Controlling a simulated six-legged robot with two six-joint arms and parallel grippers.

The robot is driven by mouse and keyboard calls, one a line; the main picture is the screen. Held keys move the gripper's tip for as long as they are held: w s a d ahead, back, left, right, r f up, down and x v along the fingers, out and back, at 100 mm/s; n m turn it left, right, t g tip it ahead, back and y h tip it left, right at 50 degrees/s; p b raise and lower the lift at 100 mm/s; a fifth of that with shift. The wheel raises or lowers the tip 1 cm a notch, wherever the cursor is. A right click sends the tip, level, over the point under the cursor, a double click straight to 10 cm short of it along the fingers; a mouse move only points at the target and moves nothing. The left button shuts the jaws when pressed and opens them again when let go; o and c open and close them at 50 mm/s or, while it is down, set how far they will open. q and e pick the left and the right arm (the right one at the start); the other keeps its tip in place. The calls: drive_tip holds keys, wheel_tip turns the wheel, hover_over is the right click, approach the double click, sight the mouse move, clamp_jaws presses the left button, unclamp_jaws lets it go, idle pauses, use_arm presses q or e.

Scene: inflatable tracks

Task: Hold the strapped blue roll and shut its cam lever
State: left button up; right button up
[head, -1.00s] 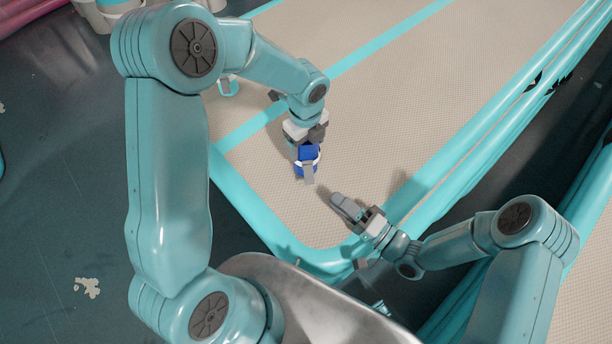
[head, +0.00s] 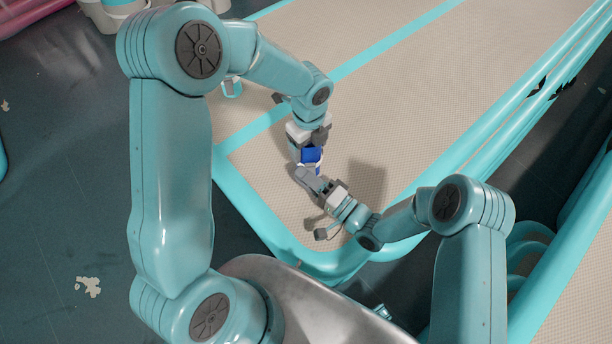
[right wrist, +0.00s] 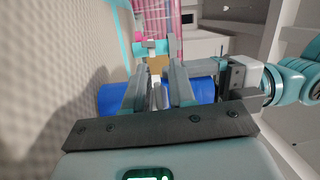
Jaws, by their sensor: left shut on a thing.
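The blue roll (head: 311,154) is held above the beige track by my left gripper (head: 306,146), which is shut on it from above. A light strap with a grey fitting (right wrist: 157,95) crosses the roll's middle in the right wrist view. The roll's blue ends (right wrist: 113,97) show on both sides there. My right gripper (head: 304,176) is at the roll's near lower side, and its fingers (right wrist: 158,85) stand apart around the strap area. The cam lever is hidden behind the right fingers in the head view, and I cannot tell its angle or whether they touch it.
The beige inflatable track (head: 400,90) with teal edges and stripes lies beneath both grippers. Its teal rim (head: 262,220) bounds the near left. Dark floor (head: 50,200) lies to the left. A second track with teal tubes (head: 570,250) is at the right.

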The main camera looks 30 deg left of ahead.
clamp_jaws()
drive_tip(key=shift+f+n+y, duration=0.2)
drive_tip(key=shift+n+y, duration=0.4)
drive_tip(key=shift+o, duration=1.5)
unclamp_jaws()
